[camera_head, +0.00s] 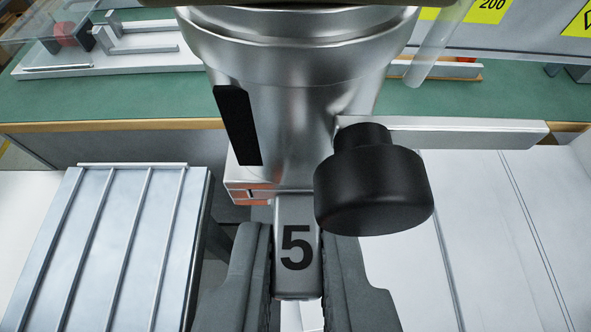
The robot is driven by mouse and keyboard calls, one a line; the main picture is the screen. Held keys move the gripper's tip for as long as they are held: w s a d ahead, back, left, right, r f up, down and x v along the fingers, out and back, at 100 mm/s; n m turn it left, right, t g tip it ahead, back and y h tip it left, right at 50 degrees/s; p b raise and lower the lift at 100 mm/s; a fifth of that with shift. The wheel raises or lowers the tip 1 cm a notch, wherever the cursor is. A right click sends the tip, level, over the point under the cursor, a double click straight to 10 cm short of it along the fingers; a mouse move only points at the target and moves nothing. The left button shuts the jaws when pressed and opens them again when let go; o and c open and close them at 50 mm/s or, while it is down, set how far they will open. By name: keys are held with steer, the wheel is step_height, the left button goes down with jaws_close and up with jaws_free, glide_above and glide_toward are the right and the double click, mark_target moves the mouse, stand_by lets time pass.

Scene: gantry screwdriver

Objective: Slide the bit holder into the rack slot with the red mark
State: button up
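A large shiny metal cylinder with a black slot strip and a black round knob, which looks like the bit holder (300,80), fills the upper middle of the view. A grey block marked 5 sits just below it and appears joined to it. My gripper (298,262) is at the bottom middle, with a dark finger on each side of this block, shut on it. The lower end of the holder is hidden by the block and knob. I cannot make out a rack slot with a red mark.
A bench with a green top (120,98) and wooden edge runs across the back. It carries metal brackets (135,45) and a clear tube (435,45). A ribbed metal box (125,240) stands at left. A pale panelled surface (500,235) lies at right.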

steer(key=shift+s, duration=0.2)
jaws_close()
steer(key=shift+s, duration=2.6)
